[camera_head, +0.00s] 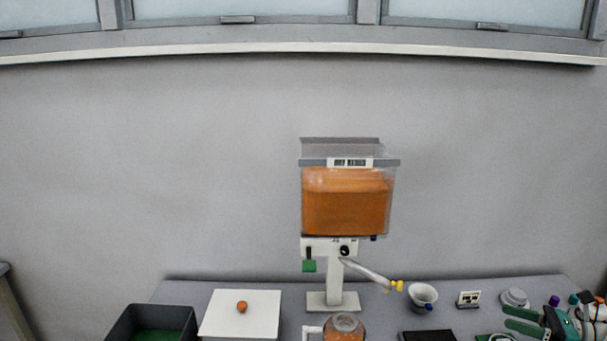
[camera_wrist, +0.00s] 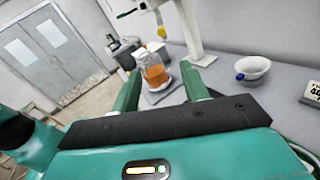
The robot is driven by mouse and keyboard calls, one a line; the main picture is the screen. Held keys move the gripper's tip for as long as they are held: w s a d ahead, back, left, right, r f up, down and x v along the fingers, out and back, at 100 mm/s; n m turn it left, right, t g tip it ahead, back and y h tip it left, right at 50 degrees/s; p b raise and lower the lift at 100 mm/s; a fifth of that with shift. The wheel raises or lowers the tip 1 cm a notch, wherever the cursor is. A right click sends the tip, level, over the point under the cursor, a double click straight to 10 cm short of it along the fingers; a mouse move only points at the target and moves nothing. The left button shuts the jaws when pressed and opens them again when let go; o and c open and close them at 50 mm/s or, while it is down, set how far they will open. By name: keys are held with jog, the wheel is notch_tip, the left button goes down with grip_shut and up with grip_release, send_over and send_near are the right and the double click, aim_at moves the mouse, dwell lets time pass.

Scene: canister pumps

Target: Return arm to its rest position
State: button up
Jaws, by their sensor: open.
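My gripper (camera_head: 541,325) is at the lower right of the head view, its green fingers pointing left over the right part of the table. In the wrist view my gripper (camera_wrist: 168,97) shows its two green fingers spread apart with nothing held between them. A glass jug with orange contents (camera_head: 345,328) stands at the bottom centre of the head view, in front of the pump stand. In the wrist view the jug (camera_wrist: 152,72) appears beyond the fingers, apart from them.
A canister of orange liquid (camera_head: 347,205) sits on a white stand (camera_head: 334,285) with a spout. A white board (camera_head: 262,300) bears a small orange-brown ball (camera_head: 242,307). A dark bin (camera_head: 122,322) is at left. A white bowl (camera_head: 423,295) and number card (camera_head: 468,299) stand right of the stand.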

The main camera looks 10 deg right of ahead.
jog(key=w+a+r+n+g+h, duration=0.25)
jog(key=a+n+g, duration=0.25)
jog(key=a, duration=0.7)
jog(key=w+a+r+n+g+h, duration=0.1)
jog(key=w+a+r+n+g, duration=0.4)
jog(key=a, duration=0.8)
jog(key=s+a+n+t+h, duration=0.3)
jog(key=s+a+n+h, duration=0.6)
jog(key=s+a+n, duration=0.5)
jog(key=a+n, duration=0.2)
jog(key=n, duration=0.2)
jog(key=shift+a+f+n+h, duration=0.15)
jog(key=shift+a+n+h, duration=0.2)
jog(key=shift+n, duration=0.05)
